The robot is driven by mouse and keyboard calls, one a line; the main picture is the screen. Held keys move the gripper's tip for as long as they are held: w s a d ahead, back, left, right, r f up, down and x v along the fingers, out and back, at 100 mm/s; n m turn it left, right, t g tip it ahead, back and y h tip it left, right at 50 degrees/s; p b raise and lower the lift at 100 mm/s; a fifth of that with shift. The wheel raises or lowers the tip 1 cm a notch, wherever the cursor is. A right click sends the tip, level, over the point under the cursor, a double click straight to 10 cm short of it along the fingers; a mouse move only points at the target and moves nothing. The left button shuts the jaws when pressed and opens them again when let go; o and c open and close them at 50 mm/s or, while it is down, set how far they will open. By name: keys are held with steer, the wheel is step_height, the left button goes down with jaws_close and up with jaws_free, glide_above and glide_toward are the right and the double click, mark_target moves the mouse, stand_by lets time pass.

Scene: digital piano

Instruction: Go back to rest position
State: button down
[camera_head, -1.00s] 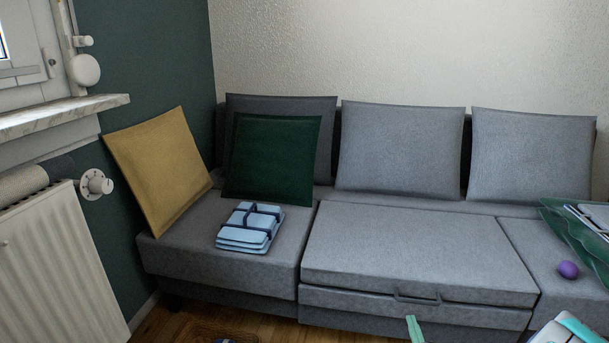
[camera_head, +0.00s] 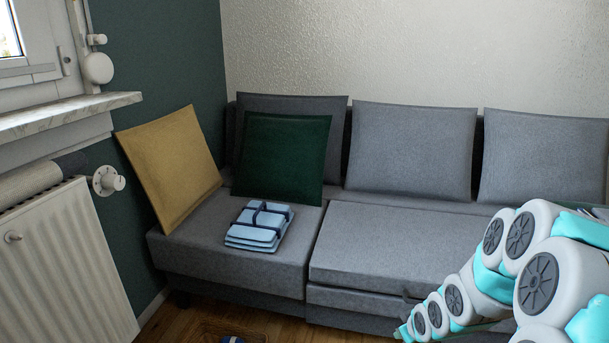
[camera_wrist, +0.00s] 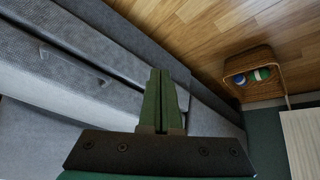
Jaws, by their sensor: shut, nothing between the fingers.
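My gripper (camera_wrist: 160,100) shows in the wrist view with its two green fingers together and nothing between them. It hangs in front of the grey sofa (camera_wrist: 70,65). In the head view my white and turquoise arm comes in from the lower right and covers the right part of the sofa (camera_head: 385,245). The fingertips are hard to make out there, at the arm's low end near the sofa's front.
Light-blue folded cloths (camera_head: 259,226) tied with a dark band lie on the sofa's left seat, by yellow (camera_head: 170,165) and green (camera_head: 284,158) cushions. A radiator (camera_head: 65,265) stands at left. A wicker basket (camera_wrist: 255,92) stands on the wooden floor (camera_wrist: 190,30).

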steer(key=s+a+r+m+g, duration=0.1)
steer(key=s+r, duration=0.4)
steer(key=s, duration=0.6)
steer(key=s+a+r+m+g, duration=0.2)
steer(key=s+a+r+g, duration=0.2)
steer(key=s, duration=0.7)
steer(key=s+a+r+m+g, duration=0.1)
steer(key=s+a+r+g, duration=0.2)
steer(key=s+r, duration=0.5)
steer(key=s+a, duration=0.1)
steer(key=s, duration=0.2)
steer(key=shift+a+r+m+h, duration=0.2)
steer(key=shift+r+m+h, duration=0.05)
steer(key=shift+m+h, duration=0.15)
steer(key=shift+s, duration=0.1)
